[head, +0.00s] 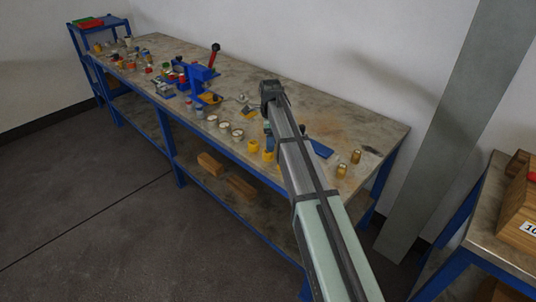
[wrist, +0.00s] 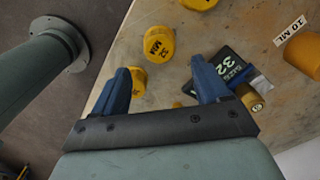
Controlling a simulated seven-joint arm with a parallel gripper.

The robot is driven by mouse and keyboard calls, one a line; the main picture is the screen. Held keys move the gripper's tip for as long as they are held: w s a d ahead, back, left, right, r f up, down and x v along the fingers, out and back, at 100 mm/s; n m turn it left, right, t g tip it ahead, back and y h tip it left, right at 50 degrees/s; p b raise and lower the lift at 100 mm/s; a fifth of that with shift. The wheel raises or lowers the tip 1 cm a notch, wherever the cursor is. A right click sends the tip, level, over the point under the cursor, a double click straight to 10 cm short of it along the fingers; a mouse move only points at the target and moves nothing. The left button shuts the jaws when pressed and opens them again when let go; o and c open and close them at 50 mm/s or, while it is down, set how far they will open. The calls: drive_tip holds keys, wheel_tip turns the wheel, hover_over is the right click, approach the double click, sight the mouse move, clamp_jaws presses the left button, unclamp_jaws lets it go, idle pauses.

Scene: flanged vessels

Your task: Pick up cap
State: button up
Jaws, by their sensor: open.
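My gripper (wrist: 163,76) is open in the wrist view, its two blue fingers spread over the bench with nothing held. A yellow cylinder marked 32 MM (wrist: 158,44), which looks like a cap, lies just beyond the fingertips. A smaller yellow piece (wrist: 138,83) shows beside the left finger, and another yellow one (wrist: 199,3) is cut off at the top edge. In the head view two yellow pieces (head: 253,146) stand near the bench's front edge, left of my arm. My arm hides most of the gripper there.
A dark plate marked 32 (wrist: 232,65) and a small brass cylinder (wrist: 251,98) lie near the right finger. An orange cylinder (wrist: 304,52) sits by a 10 ML label. In the head view, a blue press (head: 200,78) and white-topped vessels (head: 224,127) stand farther left on the bench (head: 385,128).

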sight(268, 154)
drive_tip(key=shift+a+f, duration=0.2)
drive_tip(key=shift+f, duration=1.45)
drive_tip(key=shift+a+f, duration=0.2)
drive_tip(key=shift+f, duration=1.4)
drive_tip(key=c, duration=1.1)
